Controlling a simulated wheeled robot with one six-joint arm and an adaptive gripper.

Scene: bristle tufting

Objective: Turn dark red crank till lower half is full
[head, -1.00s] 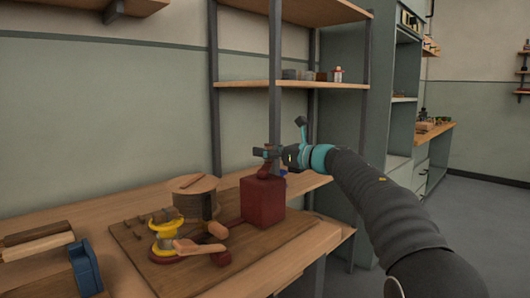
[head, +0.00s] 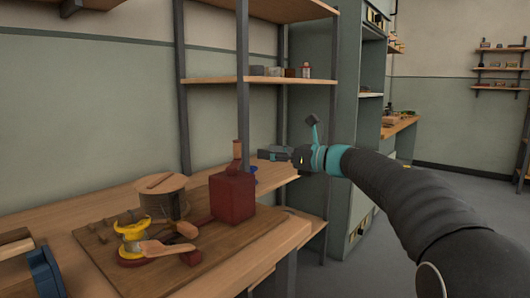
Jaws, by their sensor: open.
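A dark red box (head: 232,198) stands on a wooden board (head: 100,262) on the bench. A reddish-brown upright handle (head: 237,152) rises from its top; I cannot tell for sure whether this is the crank. A dark red rod runs from the box toward a yellow holder (head: 132,232) on a red base. A pale wooden brush piece (head: 166,248) lies at the holder; how full its lower half is cannot be seen. My gripper (head: 268,154) is open and empty, just right of the handle and apart from it in the picture.
A wooden spool-like drum (head: 163,196) stands behind the holder. A blue item (head: 253,170) is partly hidden behind the box. A blue tool (head: 46,272) lies at the left. A shelf post (head: 243,100) rises behind the handle.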

